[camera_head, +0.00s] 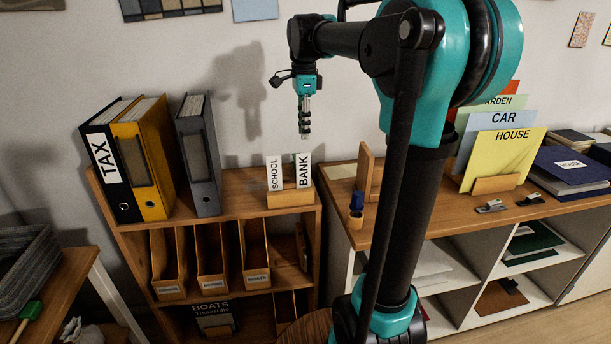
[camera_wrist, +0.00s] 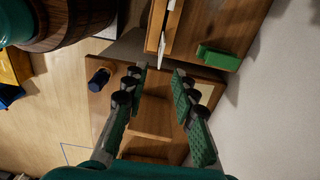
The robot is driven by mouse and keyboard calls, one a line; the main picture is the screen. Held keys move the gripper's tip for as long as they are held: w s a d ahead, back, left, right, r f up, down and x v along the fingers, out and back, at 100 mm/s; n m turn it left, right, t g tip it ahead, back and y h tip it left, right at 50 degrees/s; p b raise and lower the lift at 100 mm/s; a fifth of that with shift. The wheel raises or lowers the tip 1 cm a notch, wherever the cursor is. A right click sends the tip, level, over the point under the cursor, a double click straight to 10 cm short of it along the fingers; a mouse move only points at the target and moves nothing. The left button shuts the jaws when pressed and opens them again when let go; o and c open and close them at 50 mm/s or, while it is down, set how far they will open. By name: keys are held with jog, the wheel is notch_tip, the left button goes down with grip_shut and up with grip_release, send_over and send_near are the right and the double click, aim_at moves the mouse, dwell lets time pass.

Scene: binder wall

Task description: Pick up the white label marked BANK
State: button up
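The white label marked BANK (camera_head: 303,171) stands upright in a wooden holder (camera_head: 290,198) on top of the left shelf unit, at the right of the white SCHOOL label (camera_head: 274,173). My gripper (camera_head: 304,132) hangs fingers-down above the BANK label in the head view, apart from it. In the wrist view my gripper (camera_wrist: 157,82) is open, with nothing held between its fingers. A thin white edge (camera_wrist: 161,50), seemingly a label, shows just beyond the fingertips; its lettering cannot be read there.
Binders, including TAX (camera_head: 104,160), stand left of the holder. A green block (camera_wrist: 218,57) lies near the thin white edge. A wooden stand (camera_head: 364,172) and a small blue item (camera_head: 356,203) are on the right cabinet. The wall is close behind.

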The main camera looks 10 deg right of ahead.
send_over(304, 170)
notch_tip(304, 170, down, 9)
jog(key=shift+d+f, duration=0.1)
jog(key=shift+w+f, duration=0.1)
jog(key=shift+f, duration=2.55)
jog(key=shift+c, duration=0.2)
grip_shut()
